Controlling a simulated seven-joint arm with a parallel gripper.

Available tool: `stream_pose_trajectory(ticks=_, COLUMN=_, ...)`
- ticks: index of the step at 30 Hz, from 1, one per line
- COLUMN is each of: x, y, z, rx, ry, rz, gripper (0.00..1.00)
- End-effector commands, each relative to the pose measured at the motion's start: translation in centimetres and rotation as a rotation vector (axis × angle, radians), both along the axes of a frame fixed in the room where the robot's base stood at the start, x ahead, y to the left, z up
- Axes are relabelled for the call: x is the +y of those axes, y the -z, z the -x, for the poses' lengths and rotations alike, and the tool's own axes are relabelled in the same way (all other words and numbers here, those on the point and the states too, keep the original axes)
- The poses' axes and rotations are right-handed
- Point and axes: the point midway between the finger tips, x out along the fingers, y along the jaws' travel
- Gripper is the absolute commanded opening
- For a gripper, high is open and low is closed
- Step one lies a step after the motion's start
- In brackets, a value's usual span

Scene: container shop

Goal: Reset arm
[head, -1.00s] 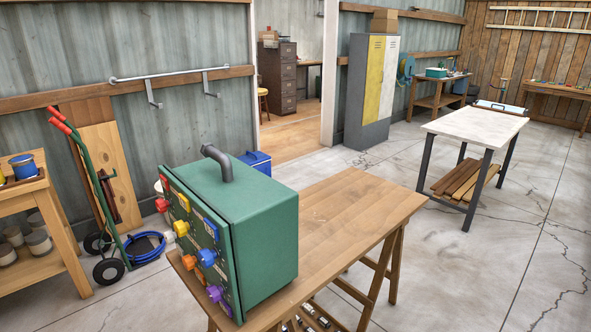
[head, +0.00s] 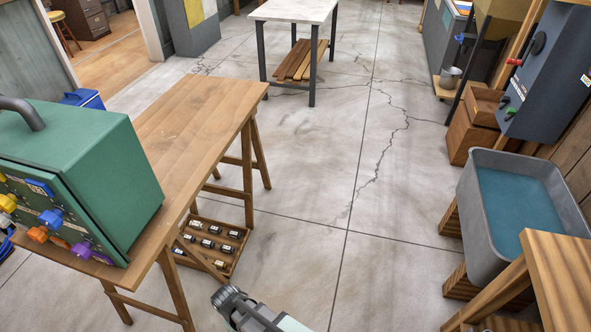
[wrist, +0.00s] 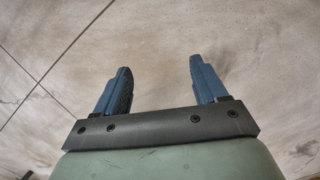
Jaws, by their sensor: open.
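My gripper (wrist: 158,82) shows in the wrist view with its two blue fingers wide apart and nothing between them. Behind the fingers is only bare concrete floor. In the head view part of my arm (head: 255,312) shows at the bottom edge, low over the floor and to the right of the wooden trestle table (head: 195,125). The fingers cannot be made out in the head view.
A green box with coloured knobs (head: 95,170) stands on the trestle table. A crate of small jars (head: 212,243) sits below it. A grey tub of water (head: 480,215) and a wooden table corner (head: 565,270) are at right. The middle floor (head: 310,180) is clear.

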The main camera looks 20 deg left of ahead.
Motion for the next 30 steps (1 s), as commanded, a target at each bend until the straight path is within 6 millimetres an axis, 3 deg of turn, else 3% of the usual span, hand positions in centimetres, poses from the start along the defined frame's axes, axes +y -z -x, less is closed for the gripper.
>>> stream_pose_trajectory(ticks=1, x=-2.2, y=0.3, z=-0.5, rx=0.016, ry=0.042, rz=0.01, gripper=0.71)
stream_pose_trajectory(ticks=3, x=-4.4, y=0.7, z=-1.0, rx=0.035, ry=0.091, rz=0.022, gripper=0.71)
stream_pose_trajectory(ticks=15, x=-16.5, y=2.5, z=-2.7, rx=0.122, ry=0.354, rz=0.087, gripper=0.71)
stream_pose_trajectory(ticks=30, x=-28.8, y=4.2, z=-1.5, rx=0.218, ry=0.657, rz=0.155, gripper=0.71)
